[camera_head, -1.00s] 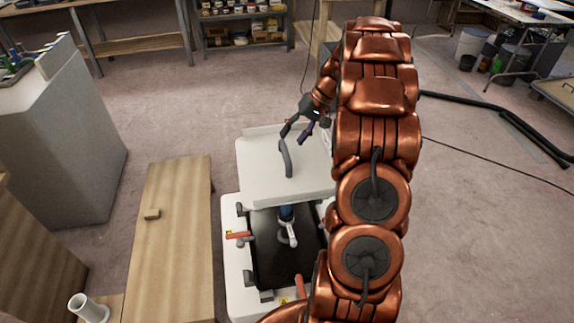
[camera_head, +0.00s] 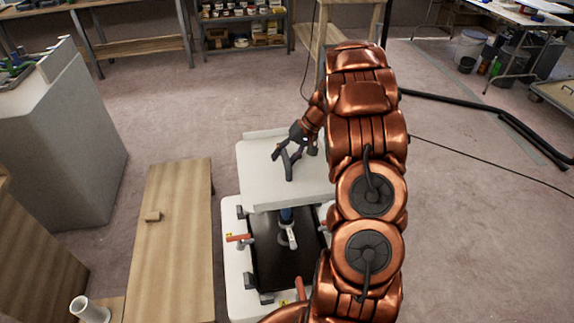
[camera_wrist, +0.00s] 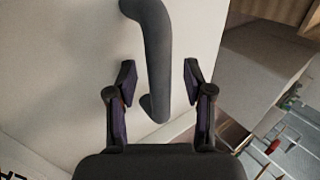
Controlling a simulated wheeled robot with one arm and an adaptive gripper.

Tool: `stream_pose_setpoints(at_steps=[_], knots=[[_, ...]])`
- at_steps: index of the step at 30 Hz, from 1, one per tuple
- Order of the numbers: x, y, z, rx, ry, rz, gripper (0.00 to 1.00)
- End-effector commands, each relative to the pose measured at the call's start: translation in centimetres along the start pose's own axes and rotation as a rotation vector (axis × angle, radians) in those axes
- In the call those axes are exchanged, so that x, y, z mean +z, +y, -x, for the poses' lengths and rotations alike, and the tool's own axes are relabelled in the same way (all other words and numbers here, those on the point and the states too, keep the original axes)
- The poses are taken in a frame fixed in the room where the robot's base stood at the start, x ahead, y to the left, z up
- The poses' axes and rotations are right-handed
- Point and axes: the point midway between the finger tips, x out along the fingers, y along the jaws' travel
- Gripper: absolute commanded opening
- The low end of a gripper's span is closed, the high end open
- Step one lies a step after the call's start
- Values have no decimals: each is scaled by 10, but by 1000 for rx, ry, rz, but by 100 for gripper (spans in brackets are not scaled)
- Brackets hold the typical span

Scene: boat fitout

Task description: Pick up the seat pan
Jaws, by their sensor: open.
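The seat pan (camera_head: 262,178) is a pale, flat panel with a dark curved handle (camera_head: 288,166) standing up from it. It rests at the far end of a white base with a dark recess. My gripper (camera_head: 289,151) is over the handle, fingers pointing down and left. In the wrist view my gripper (camera_wrist: 158,85) is open, with one finger on each side of the lower end of the handle (camera_wrist: 156,60). The pan's pale surface (camera_wrist: 70,70) fills the left and middle of that view. My arm hides the pan's right side.
The white base (camera_head: 233,270) holds a blue and white fitting (camera_head: 287,228) and orange-red levers (camera_head: 239,238). A grey cabinet (camera_head: 65,150) is farther left. The floor beyond the pan is open.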

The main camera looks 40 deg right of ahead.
Motion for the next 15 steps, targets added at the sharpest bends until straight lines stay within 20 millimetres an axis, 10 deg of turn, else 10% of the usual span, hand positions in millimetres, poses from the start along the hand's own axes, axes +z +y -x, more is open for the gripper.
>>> stream_pose_setpoints(at_steps=[7,15], knots=[[0,0,-1,-1,0,-1,52],[0,0,-1,-1,0,-1,24]])
